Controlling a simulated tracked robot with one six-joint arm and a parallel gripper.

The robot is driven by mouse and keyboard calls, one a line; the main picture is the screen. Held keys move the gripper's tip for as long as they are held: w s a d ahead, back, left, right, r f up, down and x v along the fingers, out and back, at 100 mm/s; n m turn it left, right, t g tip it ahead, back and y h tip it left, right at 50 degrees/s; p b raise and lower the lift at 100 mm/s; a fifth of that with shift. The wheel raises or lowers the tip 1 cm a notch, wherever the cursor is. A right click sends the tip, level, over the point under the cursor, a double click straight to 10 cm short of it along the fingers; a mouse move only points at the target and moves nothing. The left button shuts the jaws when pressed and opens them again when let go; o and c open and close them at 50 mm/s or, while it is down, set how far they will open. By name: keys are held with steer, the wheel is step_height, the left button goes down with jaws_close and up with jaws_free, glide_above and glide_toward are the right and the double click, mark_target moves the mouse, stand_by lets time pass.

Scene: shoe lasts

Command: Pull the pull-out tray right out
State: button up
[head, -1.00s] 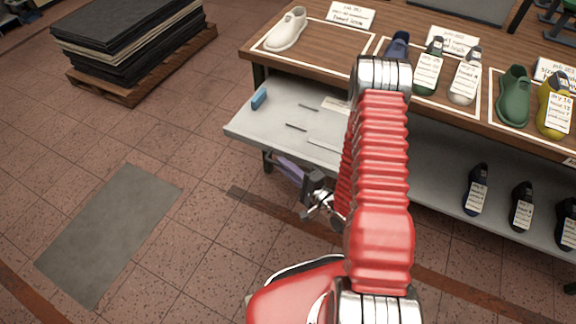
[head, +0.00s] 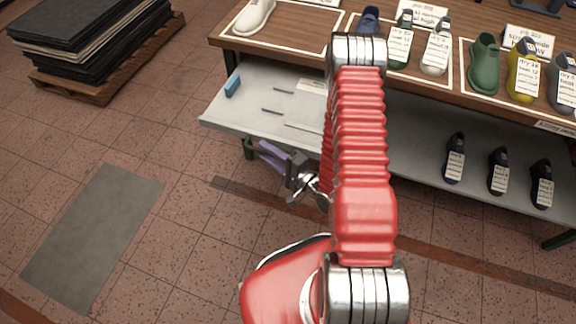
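A pale grey tray-like surface (head: 240,115) juts out under the left end of the wooden table; I take it as the pull-out tray. I cannot tell where it meets the lower shelf, because my red arm crosses in front. It carries a small blue block (head: 232,85), thin dark bars (head: 271,111) and a pale card (head: 312,87). My gripper (head: 266,151), with purple fingers, is just below the tray's front edge in the head view. Its fingers look apart, with nothing seen between them. I cannot tell whether they touch the tray, and no handle shows.
The wooden table top (head: 310,32) holds several tagged shoe lasts, including a white one (head: 254,17) and a green one (head: 484,66). Dark lasts stand on the lower shelf (head: 410,150). A pallet with black sheets (head: 95,45) is at upper left. Floor around the grey mat (head: 92,238) is clear.

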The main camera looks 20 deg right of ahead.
steer(key=f+v, duration=0.1)
steer(key=v, duration=1.2)
steer(key=shift+r, duration=0.4)
stand_by(0.5)
